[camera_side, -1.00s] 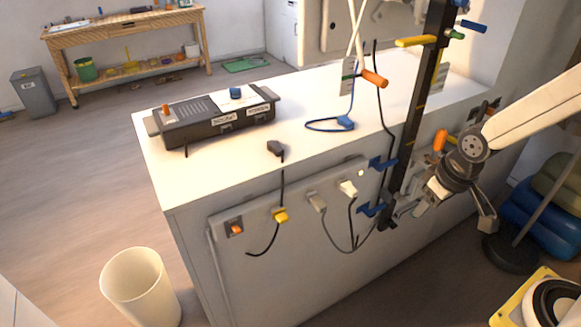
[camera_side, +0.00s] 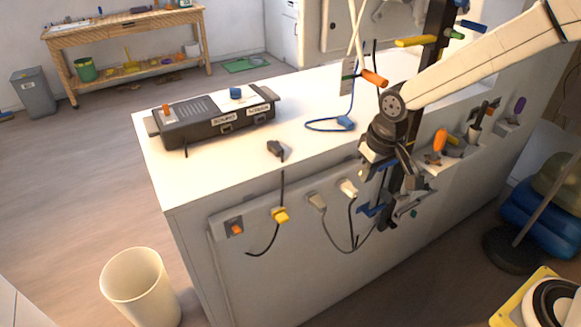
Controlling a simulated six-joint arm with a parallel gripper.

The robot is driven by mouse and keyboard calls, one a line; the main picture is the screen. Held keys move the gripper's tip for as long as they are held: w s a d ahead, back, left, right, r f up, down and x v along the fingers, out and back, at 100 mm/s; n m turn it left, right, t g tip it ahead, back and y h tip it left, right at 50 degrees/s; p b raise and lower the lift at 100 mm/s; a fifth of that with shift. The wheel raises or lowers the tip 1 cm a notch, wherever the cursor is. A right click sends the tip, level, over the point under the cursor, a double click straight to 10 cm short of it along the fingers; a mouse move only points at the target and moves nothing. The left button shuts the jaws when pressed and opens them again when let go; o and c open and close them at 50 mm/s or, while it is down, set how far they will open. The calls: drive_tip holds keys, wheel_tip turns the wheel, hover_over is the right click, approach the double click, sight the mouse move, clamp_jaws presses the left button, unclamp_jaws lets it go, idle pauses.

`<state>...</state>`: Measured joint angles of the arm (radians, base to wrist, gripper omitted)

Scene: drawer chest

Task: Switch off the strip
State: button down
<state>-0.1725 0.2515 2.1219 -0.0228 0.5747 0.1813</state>
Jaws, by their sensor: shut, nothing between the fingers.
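The power strip (camera_side: 260,234) is a long pale bar mounted on the front face of the white cabinet. At its left end is an orange rocker switch (camera_side: 236,228) in a dark frame; which way it is set is too small to tell. A yellow plug (camera_side: 280,215), a grey plug (camera_side: 317,201) and a white plug (camera_side: 347,188) sit along the strip. My gripper (camera_side: 384,221) is shut and empty. It points down in front of the cabinet, to the right of the strip's plugs and far from the switch. It overlaps the dark post, so its fingertips are hard to make out.
A black box (camera_side: 215,121) and a loose black plug (camera_side: 275,148) lie on the white cabinet top (camera_side: 210,165). Cables hang below the plugs. A dark upright post (camera_side: 436,20) with coloured pegs stands by my arm. A cream bin (camera_side: 137,285) stands on the floor at lower left.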

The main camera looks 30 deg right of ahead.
drive_tip(key=w+a+r, duration=0.2)
drive_tip(key=w+a, duration=0.7)
drive_tip(key=a, duration=0.3)
hover_over(237, 229)
drive_tip(key=shift+s+g, duration=0.1)
drive_tip(key=shift+g, duration=0.3)
drive_tip(key=shift+f, duration=0.1)
drive_tip(key=f, duration=1.1)
drive_tip(key=shift+w+f, duration=0.25)
drive_tip(key=shift+f, duration=0.1)
drive_tip(key=shift+s+f, duration=0.35)
drive_tip(key=shift+f, duration=0.55)
